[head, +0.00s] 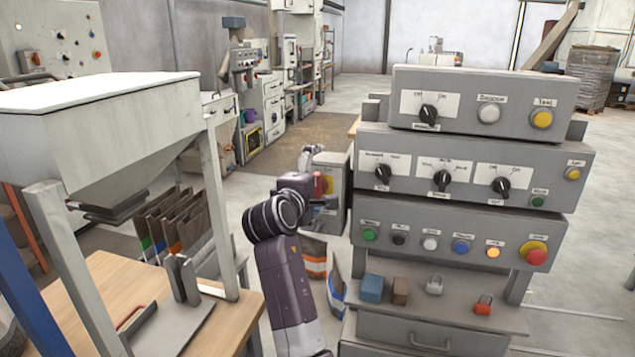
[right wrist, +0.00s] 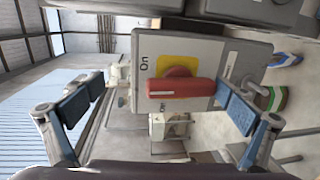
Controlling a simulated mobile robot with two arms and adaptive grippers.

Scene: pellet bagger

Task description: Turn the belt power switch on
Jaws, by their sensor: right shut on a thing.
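The belt power switch has a red handle (right wrist: 180,88) on a yellow plate (right wrist: 172,64), set on the face of a grey box (right wrist: 215,52) marked "On". In the head view the red handle (head: 319,184) shows on the box's left side, partly behind my right arm. My right gripper (head: 322,203) is at the box, also in the right wrist view (right wrist: 163,92). The handle lies level in the wrist picture. My left gripper is out of view.
Stacked grey control panels (head: 460,155) with knobs and buttons stand right of the box. Below them a shelf (head: 455,308) holds small blocks and a padlock. A hopper (head: 100,130) and a wooden bench (head: 225,330) stand at left. Open floor lies behind.

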